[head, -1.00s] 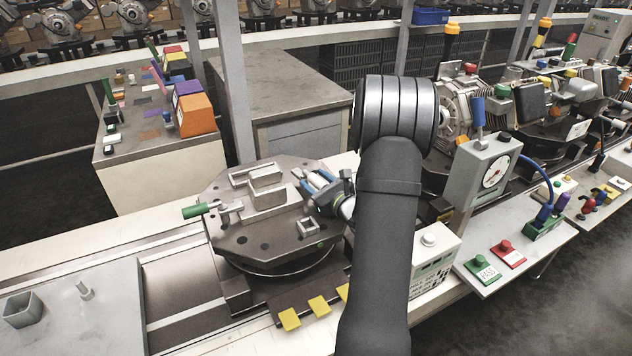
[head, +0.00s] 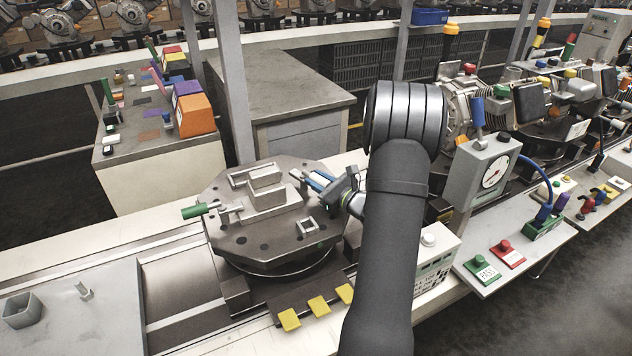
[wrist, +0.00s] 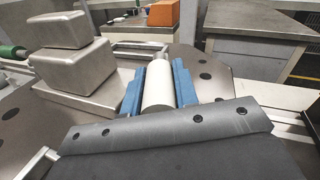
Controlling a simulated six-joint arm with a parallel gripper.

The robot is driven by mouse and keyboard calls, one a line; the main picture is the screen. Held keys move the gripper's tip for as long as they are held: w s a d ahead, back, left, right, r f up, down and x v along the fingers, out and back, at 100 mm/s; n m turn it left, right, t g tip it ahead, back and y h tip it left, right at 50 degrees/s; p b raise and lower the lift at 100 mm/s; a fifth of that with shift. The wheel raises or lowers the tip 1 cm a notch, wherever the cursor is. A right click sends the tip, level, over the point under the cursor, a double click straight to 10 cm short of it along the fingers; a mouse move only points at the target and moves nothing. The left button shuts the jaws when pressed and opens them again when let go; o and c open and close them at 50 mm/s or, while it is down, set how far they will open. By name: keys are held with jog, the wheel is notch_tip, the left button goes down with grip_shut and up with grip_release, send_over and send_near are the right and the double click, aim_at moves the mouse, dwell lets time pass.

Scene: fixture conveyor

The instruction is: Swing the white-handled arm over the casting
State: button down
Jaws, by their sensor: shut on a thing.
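The casting (head: 265,190) is a grey stepped metal block on the dark eight-sided fixture plate (head: 262,245). In the wrist view the casting (wrist: 75,60) stands to the left of my gripper. My gripper (head: 318,180) is at the plate's right side, beside the casting and apart from it. In the wrist view its blue fingers (wrist: 158,88) are shut on the white handle (wrist: 158,85), a smooth cylinder. The rest of the white-handled arm is mostly hidden behind my gripper. A green-handled clamp (head: 195,211) sticks out at the plate's left edge.
A grey gauge post (head: 482,180) and a white control box (head: 436,262) stand right of the plate. A grey cabinet (head: 285,95) is behind it. Yellow-marked blocks (head: 318,305) lie along the front. A small open bracket (head: 307,226) sits on the plate.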

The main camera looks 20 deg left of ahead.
jog(key=w+n+g, duration=0.1)
jog(key=g, duration=0.1)
jog(key=w+n+g+y, duration=0.1)
jog(key=n+g, duration=0.1)
jog(key=g, duration=0.1)
jog(key=n+g, duration=0.2)
jog(key=g, duration=0.1)
jog(key=shift+w+d+f+y, duration=0.1)
jog(key=shift+w+d+y, duration=0.2)
jog(key=shift+w+y, duration=0.1)
jog(key=n+g, duration=0.1)
jog(key=w+n+g, duration=0.1)
jog(key=g, duration=0.1)
jog(key=n+g, duration=0.1)
jog(key=g, duration=0.1)
jog(key=shift+w+a+n+h, duration=0.15)
jog(key=shift+w+n+h, duration=0.15)
jog(key=shift+n+h, duration=0.1)
jog(key=shift+w+a+n+g+h, duration=0.15)
jog(key=shift+w+n+g+h, duration=0.2)
jog(key=shift+n+g, duration=0.45)
jog(key=shift+w+a+n+g+h, duration=0.15)
jog(key=shift+n+g+h, duration=0.35)
jog(key=shift+g, duration=0.6)
jog(key=shift+w+g, duration=0.1)
jog(key=shift+g, duration=0.2)
jog(key=c, duration=1.1)
grip_release()
